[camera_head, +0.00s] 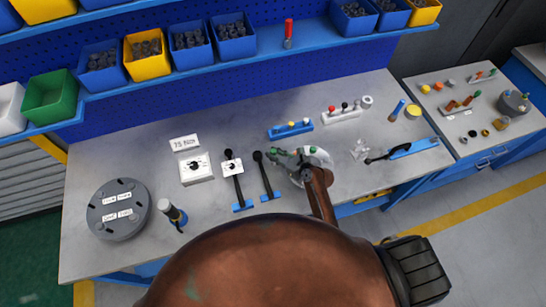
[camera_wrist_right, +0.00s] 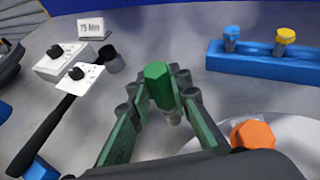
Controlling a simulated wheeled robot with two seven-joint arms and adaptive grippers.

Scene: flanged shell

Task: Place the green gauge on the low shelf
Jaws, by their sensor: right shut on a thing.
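My right gripper (camera_wrist_right: 158,100) is shut on the green gauge (camera_wrist_right: 157,78), a green hexagonal-headed piece with a paler stem below, in the right wrist view. The fingers close around it from both sides. In the head view my right gripper (camera_head: 283,158) is over the middle of the workbench, above or near a white round part. The gauge is too small there to make out surely. A blue shelf (camera_head: 268,42) runs along the back panel, with bins, a red-handled tool and a bare stretch. My left gripper is not in view.
A blue holder (camera_wrist_right: 265,60) with a blue and a yellow piece stands close by. An orange hexagonal piece (camera_wrist_right: 253,135) is on the white part beside my gripper. Two black-handled tools (camera_head: 236,180) lie left of it. A grey round plate (camera_head: 117,209) is at far left.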

